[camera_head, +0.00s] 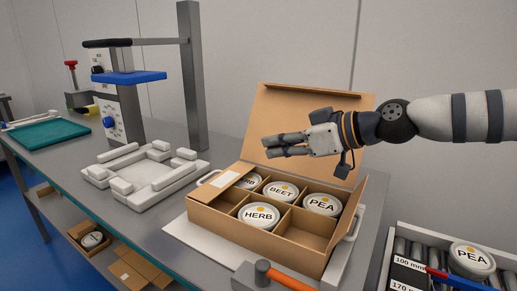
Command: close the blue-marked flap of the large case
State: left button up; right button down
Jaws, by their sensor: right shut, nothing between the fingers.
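The large cardboard case (238,229) stands open on a pale board on the bench. Its large back flap (285,113) stands up and leans back behind the case. Another flap (347,212) stands up at the right end. No blue mark shows on any of them. Inside are compartments with tubs marked HERB (259,215), BEET (281,192) and PEA (322,204). My right gripper (270,147) is shut and empty, above the case in front of the back flap, pointing left. My left gripper is out of view.
A hammer (284,277) with an orange handle lies close to the case's front. A white fixture (147,176) and a press with a column (191,75) stand to the left. A roller tray (410,270) with a PEA tub is at the right.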

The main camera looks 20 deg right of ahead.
aim_at(344, 227)
jog(key=k, duration=1)
